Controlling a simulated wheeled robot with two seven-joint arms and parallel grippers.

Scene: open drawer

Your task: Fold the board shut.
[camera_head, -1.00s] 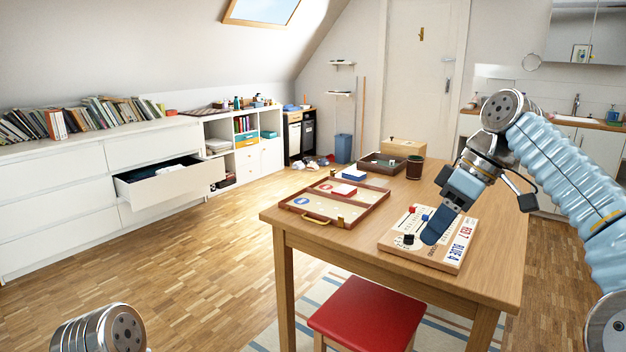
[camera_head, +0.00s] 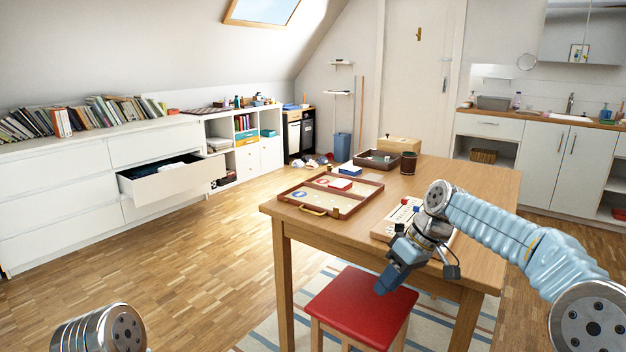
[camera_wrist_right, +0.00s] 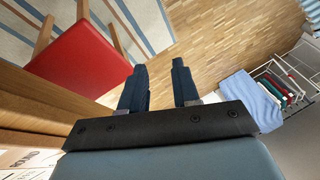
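The folding board (camera_head: 363,201) lies open on the table, a shallow brown-framed case with a pale inside and a handle on its near side. My right gripper (camera_head: 383,288) is in front of the table's near edge, above the red stool, apart from the board. In the right wrist view its two dark fingers (camera_wrist_right: 160,75) stand apart with nothing between them. My left arm shows only as a metal joint at the bottom left; its gripper is out of view.
A score board (camera_head: 385,228) with pegs lies on the table, partly behind my right arm. A dark tray (camera_head: 375,166), a wooden box (camera_head: 398,145) and a dark cup (camera_head: 408,164) stand farther back. A red stool (camera_head: 350,310) stands at the near edge. The table's right side is clear.

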